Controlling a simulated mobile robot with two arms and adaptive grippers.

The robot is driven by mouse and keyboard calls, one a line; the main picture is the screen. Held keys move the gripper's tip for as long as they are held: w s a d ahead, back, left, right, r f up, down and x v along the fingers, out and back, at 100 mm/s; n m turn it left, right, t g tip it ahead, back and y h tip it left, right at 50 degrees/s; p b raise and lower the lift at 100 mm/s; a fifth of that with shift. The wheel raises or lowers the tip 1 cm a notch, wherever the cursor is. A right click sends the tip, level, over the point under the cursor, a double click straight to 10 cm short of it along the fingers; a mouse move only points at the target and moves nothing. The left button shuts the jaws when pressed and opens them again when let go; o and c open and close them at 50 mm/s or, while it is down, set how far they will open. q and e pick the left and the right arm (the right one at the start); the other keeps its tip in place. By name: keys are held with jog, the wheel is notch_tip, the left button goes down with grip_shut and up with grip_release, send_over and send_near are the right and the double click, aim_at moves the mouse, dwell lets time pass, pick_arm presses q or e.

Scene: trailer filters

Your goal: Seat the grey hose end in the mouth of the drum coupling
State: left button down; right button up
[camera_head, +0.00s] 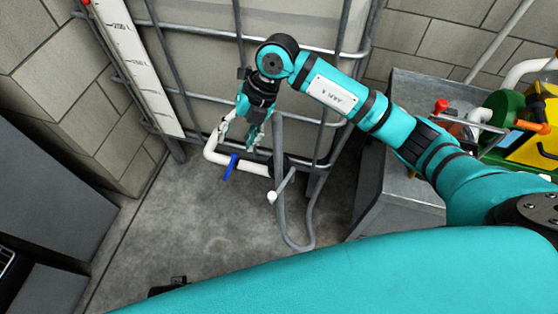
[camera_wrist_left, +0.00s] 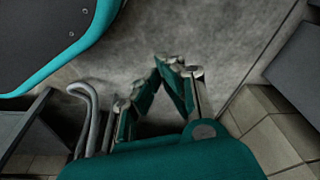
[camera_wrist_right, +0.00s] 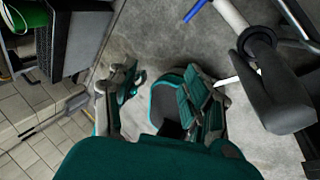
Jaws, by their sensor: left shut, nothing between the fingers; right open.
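A white outlet pipe (camera_head: 222,158) with a blue handle (camera_head: 230,167) runs low along the caged tank and ends in a dark coupling (camera_head: 279,166). The pipe (camera_wrist_right: 228,12) and a dark collar (camera_wrist_right: 258,40) also show in the right wrist view. A grey hose (camera_head: 283,222) hangs in a loop beside the coupling, with one side rising near my right gripper. Whether its end touches anything is unclear. My right gripper (camera_head: 240,132) is open and empty, pointing down above the pipe. My left gripper (camera_wrist_left: 172,64) is shut and empty, over the floor in its wrist view.
The wire cage (camera_head: 190,95) of the tank stands behind the pipe. A grey metal cabinet (camera_head: 368,195) stands right of the hose, with a green and yellow machine (camera_head: 530,125) at the far right.

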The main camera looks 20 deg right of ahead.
jog(key=w+d+m+h, duration=0.25)
jog(key=d+h, duration=0.25)
jog(key=d, duration=0.5)
jog(key=b, duration=0.2)
send_near(279, 154)
jog(key=shift+n, duration=0.35)
jog(key=f, duration=0.2)
jog(key=w+f, duration=0.1)
jog(key=f, duration=0.2)
jog(key=shift+f, duration=0.2)
notch_tip(279, 154, down, 5)
jog(key=shift+s+f+b, duration=0.1)
jog(key=shift+f+b, duration=0.15)
jog(key=shift+b, duration=0.05)
jog(key=shift+f, duration=0.45)
pick_arm(q)
notch_tip(279, 154, up, 6)
jog(key=w, duration=0.2)
jog(key=shift+w+d+r, duration=0.15)
jog(key=shift+r, duration=0.05)
pick_arm(e)
grip_shut()
